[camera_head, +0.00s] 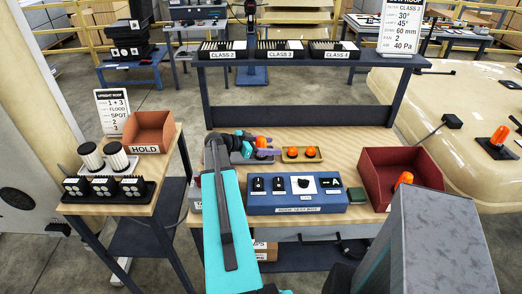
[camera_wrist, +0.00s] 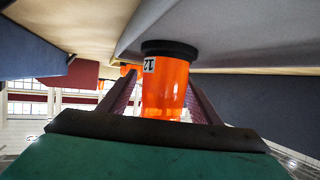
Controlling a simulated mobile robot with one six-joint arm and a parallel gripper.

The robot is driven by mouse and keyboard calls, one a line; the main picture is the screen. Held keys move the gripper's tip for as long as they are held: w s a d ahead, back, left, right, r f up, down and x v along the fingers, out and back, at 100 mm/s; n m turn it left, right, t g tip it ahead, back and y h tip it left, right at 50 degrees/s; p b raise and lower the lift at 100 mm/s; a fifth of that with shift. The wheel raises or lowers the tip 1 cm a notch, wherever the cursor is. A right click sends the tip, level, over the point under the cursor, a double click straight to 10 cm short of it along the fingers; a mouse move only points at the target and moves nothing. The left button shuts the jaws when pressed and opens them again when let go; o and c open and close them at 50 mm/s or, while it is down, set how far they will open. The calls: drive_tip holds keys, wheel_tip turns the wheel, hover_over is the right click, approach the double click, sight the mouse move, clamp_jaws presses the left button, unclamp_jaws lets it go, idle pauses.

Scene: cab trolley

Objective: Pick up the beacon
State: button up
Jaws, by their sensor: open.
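An orange beacon (camera_wrist: 166,88) with a black base and a "12" label shows large in the wrist view, where it appears upside down. My gripper (camera_wrist: 163,100) is open, with one finger on each side of this beacon. I cannot tell whether a finger touches it. In the head view my gripper (camera_head: 258,153) is at the back left of the workbench, beside an orange beacon (camera_head: 261,142) partly hidden by my arm and fingers. Two more orange beacons, a left one (camera_head: 292,152) and a right one (camera_head: 309,152), sit on a tan tray (camera_head: 286,160).
A blue switch box (camera_head: 297,207) stands in front of the tray. A red bin (camera_head: 375,195) with an orange beacon (camera_head: 404,179) is on the right. A shelf (camera_head: 320,61) spans the back. A side table at left carries the HOLD bin (camera_head: 150,131).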

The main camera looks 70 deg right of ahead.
drive_tip(key=c, duration=1.2)
drive_tip(key=shift+r, duration=0.1)
drive_tip(key=shift+c, duration=0.2)
wheel_tip(320, 180, up, 10)
drive_tip(key=b, duration=0.3)
idle(0.3)
